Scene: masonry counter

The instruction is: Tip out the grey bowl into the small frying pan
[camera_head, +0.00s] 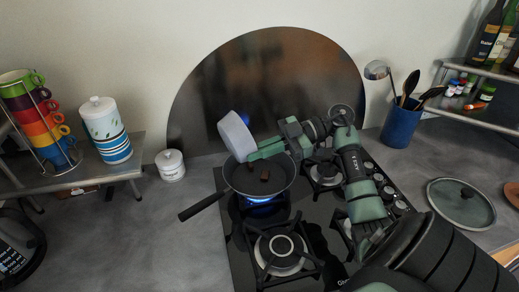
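The grey bowl (236,135) is tilted far over on its side above the small frying pan's left rear part. My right gripper (256,154) is shut on the bowl's right edge and holds it in the air. The small frying pan (278,184) is black and sits over a lit blue flame on the left rear burner. Its handle (203,206) points to the front left. Small dark brown pieces (264,175) lie in the pan. The inside of the bowl is hidden. My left gripper is not in view.
A gas hob (320,238) with free front burners surrounds the pan. A white lidded jar (171,165) stands left of it. A blue utensil holder (401,124) and a glass lid (461,203) are at the right.

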